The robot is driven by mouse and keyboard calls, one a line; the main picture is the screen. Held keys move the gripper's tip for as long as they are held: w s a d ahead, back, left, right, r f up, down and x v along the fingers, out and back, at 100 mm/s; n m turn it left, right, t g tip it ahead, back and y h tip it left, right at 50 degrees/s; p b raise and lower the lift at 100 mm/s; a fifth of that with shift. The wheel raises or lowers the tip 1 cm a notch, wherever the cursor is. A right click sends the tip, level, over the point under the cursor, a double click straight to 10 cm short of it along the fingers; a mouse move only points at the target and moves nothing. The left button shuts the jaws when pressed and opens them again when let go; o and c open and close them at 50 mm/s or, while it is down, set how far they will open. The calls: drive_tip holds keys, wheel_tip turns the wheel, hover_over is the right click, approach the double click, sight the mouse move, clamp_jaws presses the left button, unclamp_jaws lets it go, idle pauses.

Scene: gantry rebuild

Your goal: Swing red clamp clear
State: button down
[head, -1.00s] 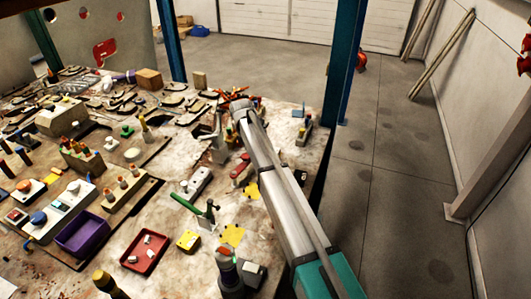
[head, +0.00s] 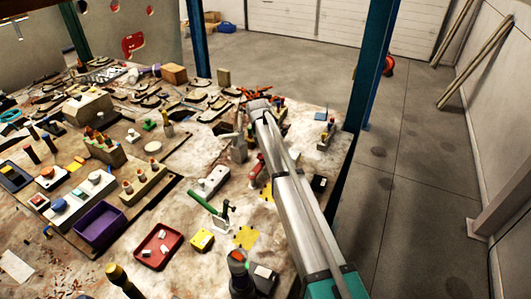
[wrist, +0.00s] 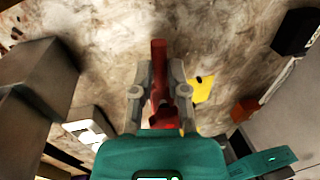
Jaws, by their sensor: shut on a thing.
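The red clamp's handle (wrist: 159,58) stands between my gripper's two grey fingers (wrist: 161,82) in the wrist view, and the fingers are closed on it. More red parts of the clamp show lower down, just above my teal gripper body. In the head view a red piece (head: 254,164) shows beside my arm, close to a yellow patch, and seems to be part of this clamp.
A green-handled clamp (head: 203,202) stands nearer on the workbench. Around it are a white block (head: 208,183), a yellow block (head: 202,240), a red tray (head: 158,248) and a purple tray (head: 98,227). A blue post (head: 372,65) rises at the right; open floor lies beyond.

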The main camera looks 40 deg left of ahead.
drive_tip(key=shift+w, duration=0.15)
drive_tip(key=c, duration=0.7)
unclamp_jaws()
drive_tip(key=shift+o, duration=0.3)
drive_tip(key=shift+a, duration=0.1)
